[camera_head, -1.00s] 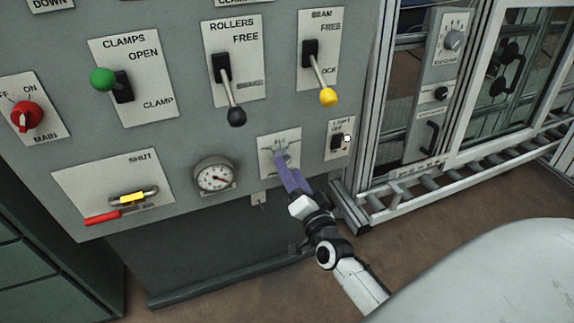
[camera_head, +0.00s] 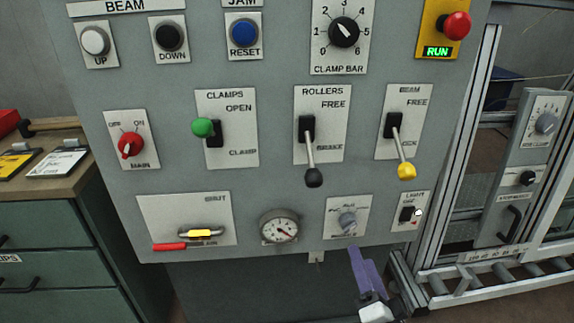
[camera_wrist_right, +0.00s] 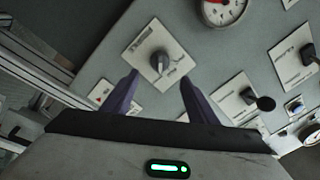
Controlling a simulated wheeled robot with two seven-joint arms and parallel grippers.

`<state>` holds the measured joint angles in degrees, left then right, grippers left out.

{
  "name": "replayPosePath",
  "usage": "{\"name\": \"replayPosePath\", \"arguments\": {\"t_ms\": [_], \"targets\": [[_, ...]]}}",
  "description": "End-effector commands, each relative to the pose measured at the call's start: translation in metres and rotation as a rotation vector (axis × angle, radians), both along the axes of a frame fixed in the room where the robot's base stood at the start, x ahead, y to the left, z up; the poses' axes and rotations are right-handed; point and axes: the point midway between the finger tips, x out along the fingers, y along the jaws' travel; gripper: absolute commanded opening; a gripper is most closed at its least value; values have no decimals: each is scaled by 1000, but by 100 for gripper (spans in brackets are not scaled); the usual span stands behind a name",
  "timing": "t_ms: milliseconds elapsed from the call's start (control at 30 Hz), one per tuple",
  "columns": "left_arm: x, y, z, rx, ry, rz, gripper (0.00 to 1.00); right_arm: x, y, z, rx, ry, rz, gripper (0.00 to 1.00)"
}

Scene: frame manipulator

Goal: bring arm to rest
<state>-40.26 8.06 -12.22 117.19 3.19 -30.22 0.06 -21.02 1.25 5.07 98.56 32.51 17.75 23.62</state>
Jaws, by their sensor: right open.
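My right gripper (camera_head: 360,258) has purple fingers and is just below the lower edge of the grey control panel (camera_head: 270,185) in the head view. The gripper is empty. In the right wrist view its two fingers (camera_wrist_right: 160,88) stand apart, with a grey rotary knob (camera_wrist_right: 160,62) beyond and between their tips, not held. The same knob (camera_head: 348,222) shows uncovered in the head view, just above the fingers. Most of the right arm is outside the head view. My left gripper is not in view.
Levers with green (camera_head: 203,128), black (camera_head: 314,177) and yellow (camera_head: 407,171) ends stick out of the panel. A roller conveyor with a metal frame (camera_head: 460,285) is at right. A green drawer cabinet (camera_head: 60,255) stands at left.

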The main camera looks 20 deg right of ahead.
Motion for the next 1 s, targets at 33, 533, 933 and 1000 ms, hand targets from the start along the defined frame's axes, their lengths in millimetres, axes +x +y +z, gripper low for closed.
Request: {"name": "replayPosePath", "arguments": {"t_ms": [33, 533, 933, 1000], "targets": [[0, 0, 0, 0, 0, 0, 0, 0, 0, 0, -1, 1, 1, 53], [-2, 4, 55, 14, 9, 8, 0, -127, 159, -62, -666, 655, 636, 53], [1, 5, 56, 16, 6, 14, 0, -173, 175, -79, -825, 786, 775, 53], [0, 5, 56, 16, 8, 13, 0, -173, 175, -79, -825, 785, 775, 53]]}}
